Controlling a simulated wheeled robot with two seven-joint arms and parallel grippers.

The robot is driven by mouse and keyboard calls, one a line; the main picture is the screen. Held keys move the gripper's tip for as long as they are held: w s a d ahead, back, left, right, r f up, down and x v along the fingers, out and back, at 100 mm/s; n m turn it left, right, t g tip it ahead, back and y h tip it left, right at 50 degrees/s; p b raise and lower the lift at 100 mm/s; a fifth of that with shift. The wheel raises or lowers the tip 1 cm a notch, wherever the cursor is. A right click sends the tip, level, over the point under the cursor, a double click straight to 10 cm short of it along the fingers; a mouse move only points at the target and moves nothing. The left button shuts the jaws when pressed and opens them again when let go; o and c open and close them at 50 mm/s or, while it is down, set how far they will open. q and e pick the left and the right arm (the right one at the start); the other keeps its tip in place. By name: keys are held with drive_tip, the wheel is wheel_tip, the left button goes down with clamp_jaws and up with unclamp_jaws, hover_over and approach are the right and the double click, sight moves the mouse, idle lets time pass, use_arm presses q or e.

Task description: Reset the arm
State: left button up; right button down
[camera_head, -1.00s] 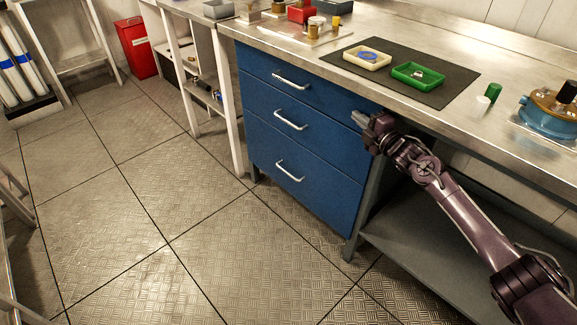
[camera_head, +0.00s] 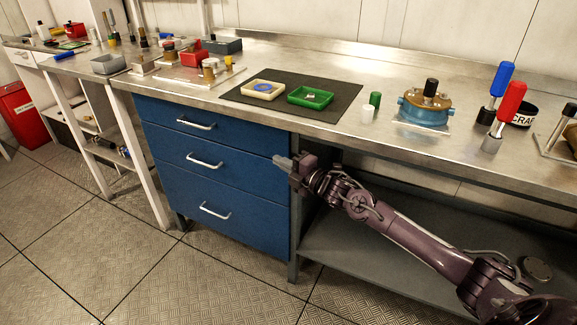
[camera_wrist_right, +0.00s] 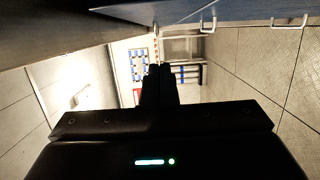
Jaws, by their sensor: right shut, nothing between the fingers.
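My right arm comes in from the lower right in the head view. Its gripper (camera_head: 283,162) is in front of the workbench, just below the bench top's edge and beside the right side of the blue drawer cabinet (camera_head: 240,225). The gripper is shut and empty, pointing left. In the right wrist view the two dark fingers (camera_wrist_right: 160,72) lie together, with the floor and a far wall beyond them. My left gripper is not in view.
The steel workbench (camera_head: 400,75) bears a dark mat (camera_head: 344,100) with a cream tray (camera_head: 263,90) and a green tray (camera_head: 310,97). A blue round device (camera_head: 424,110) and red and blue-handled tools stand to the right. The floor (camera_head: 110,275) at left is clear.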

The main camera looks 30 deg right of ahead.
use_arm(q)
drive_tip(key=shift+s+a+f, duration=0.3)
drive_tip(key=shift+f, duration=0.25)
use_arm(e)
drive_tip(key=shift+v, duration=1.35)
